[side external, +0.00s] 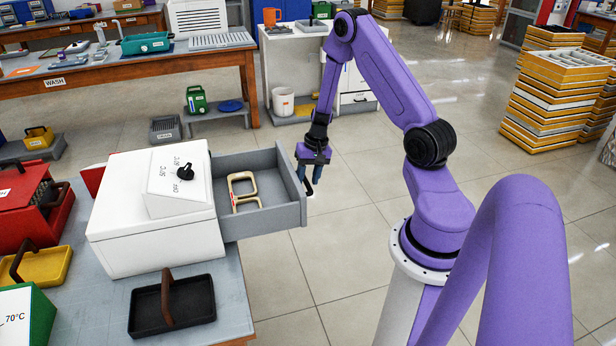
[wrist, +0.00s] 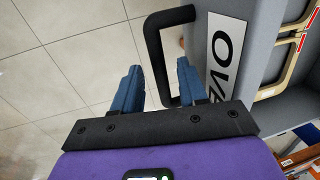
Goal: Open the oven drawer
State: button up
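The oven is a white box (side external: 150,235) on the bench, with a dial on its sloped top. My gripper (side external: 310,175) is at the handle. In the wrist view its blue fingers (wrist: 158,78) are apart, one on each side of the handle bar, with gaps showing.
A black tray (side external: 190,305) with a brown handle sits on the bench in front of the oven. A red box (side external: 30,215) and a yellow tray (side external: 45,265) are at the left. The floor right of the drawer is clear.

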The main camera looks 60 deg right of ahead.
jog(key=shift+r, duration=0.1)
notch_tip(320, 180, up, 17)
jog(key=s+d, duration=0.2)
jog(key=shift+s+d, duration=0.2)
dwell(0.4)
